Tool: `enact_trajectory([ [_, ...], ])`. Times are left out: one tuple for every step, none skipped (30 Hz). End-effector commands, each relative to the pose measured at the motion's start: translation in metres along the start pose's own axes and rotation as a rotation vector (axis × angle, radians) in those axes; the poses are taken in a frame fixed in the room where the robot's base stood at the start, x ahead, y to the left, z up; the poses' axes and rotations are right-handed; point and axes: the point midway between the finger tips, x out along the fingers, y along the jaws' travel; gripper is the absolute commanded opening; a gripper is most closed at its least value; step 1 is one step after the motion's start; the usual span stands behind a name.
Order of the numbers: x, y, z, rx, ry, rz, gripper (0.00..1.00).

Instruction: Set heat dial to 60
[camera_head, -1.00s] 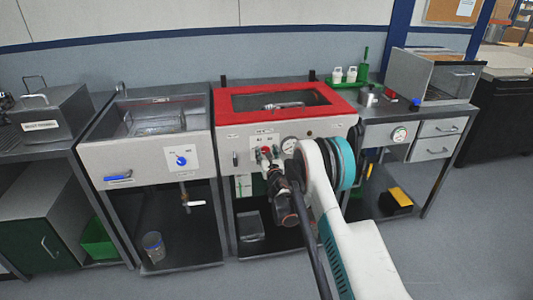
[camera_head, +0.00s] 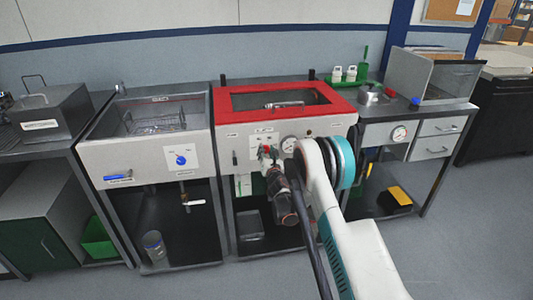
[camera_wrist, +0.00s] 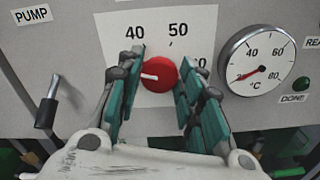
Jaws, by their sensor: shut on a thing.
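The red heat dial (camera_wrist: 158,74) is on a white plate on the panel, and its white pointer mark points left in the wrist view. The labels 40 (camera_wrist: 135,32) and 50 (camera_wrist: 178,29) show above it. A third label at right is mostly hidden by a finger, with only a 0 showing. My gripper (camera_wrist: 158,88) is shut on the dial, its teal fingers on the left and right sides. In the head view, my gripper (camera_head: 267,160) is at the front panel under the red-framed lid (camera_head: 225,104), and my arm covers part of the panel.
A round °C gauge (camera_wrist: 256,61) is right of the dial, its red needle pointing lower left. A green DONE button (camera_wrist: 301,84) is beyond it. A black PUMP lever (camera_wrist: 47,103) is at left. A blue knob (camera_head: 181,160) is on the neighbouring station.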

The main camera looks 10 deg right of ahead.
Motion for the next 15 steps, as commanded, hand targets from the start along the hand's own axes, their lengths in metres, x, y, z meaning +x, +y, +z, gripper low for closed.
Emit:
enact_trajectory([
  [-0.0001, -0.0005, 0.0000, 0.045, 0.000, 0.000, 0.10],
  [-0.0001, -0.0006, 0.0000, 0.074, 0.000, 0.000, 0.10],
  [-0.0001, -0.0008, 0.0000, 0.112, 0.000, 0.000, 0.10],
  [-0.0001, -0.0009, -0.0001, 0.140, -0.001, 0.000, 0.10],
  [-0.0001, -0.0010, -0.0001, 0.168, -0.001, 0.000, 0.10],
  [-0.0001, -0.0012, -0.0001, 0.206, -0.001, 0.000, 0.10],
  [-0.0001, -0.0013, -0.0002, 0.236, -0.001, 0.000, 0.10],
  [-0.0001, -0.0014, -0.0002, 0.265, -0.001, -0.001, 0.10],
  [-0.0001, -0.0016, -0.0003, 0.303, -0.001, -0.001, 0.10],
  [-0.0001, -0.0017, -0.0003, 0.331, -0.001, -0.001, 0.10],
  [-0.0002, -0.0018, -0.0003, 0.359, -0.001, -0.001, 0.10],
  [-0.0002, -0.0020, -0.0004, 0.397, -0.001, -0.001, 0.10],
  [-0.0002, -0.0021, -0.0005, 0.427, -0.001, -0.001, 0.10],
  [-0.0002, -0.0022, -0.0005, 0.455, -0.001, -0.001, 0.10],
  [-0.0002, -0.0024, -0.0006, 0.493, -0.002, -0.001, 0.10],
])
